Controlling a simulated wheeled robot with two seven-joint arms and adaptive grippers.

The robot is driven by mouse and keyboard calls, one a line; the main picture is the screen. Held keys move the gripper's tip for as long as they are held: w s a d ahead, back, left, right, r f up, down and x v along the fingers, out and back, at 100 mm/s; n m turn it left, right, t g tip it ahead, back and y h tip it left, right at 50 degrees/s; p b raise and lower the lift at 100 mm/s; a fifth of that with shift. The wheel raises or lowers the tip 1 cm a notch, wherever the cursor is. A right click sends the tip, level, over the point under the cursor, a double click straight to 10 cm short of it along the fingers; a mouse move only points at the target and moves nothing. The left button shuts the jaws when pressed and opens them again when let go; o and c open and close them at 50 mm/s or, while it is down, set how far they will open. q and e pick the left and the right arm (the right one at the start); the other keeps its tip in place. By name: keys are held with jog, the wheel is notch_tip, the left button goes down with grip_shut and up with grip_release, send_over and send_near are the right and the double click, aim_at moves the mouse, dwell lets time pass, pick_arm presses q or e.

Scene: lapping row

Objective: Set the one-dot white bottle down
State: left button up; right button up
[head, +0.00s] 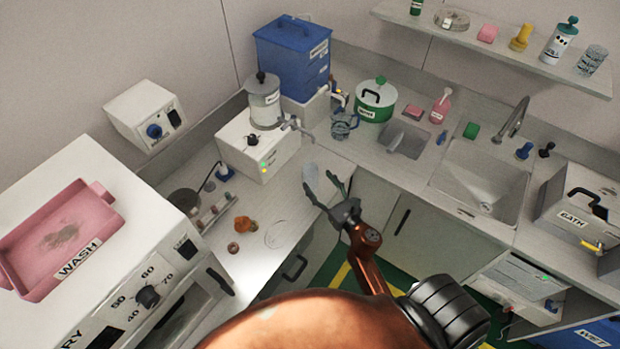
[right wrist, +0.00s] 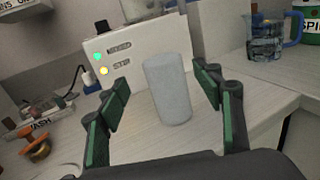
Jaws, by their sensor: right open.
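A plain pale grey-white cylinder (head: 311,178), which I take for the white bottle, stands upright on the counter near its front edge. No dot or cap can be made out on it. In the right wrist view the bottle (right wrist: 168,90) is between the green-padded fingers, with a gap on each side. My right gripper (head: 322,183) is open around it, and its fingers do not appear to touch it. My left gripper is not in view.
A white box with lit lamps (head: 258,147) stands behind the bottle. A glass jug (head: 343,126) and a green-and-white pot (head: 375,101) are farther back. Bare counter (head: 285,195) surrounds the bottle.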

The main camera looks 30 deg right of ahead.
aim_at(314, 175)
jog(key=w, duration=0.6)
jog(key=shift+w+d+f+p, duration=0.2)
jog(key=shift+w+p, duration=0.15)
jog(key=shift+c, duration=0.3)
jog(key=c, duration=1.3)
jog(key=shift+r, duration=0.15)
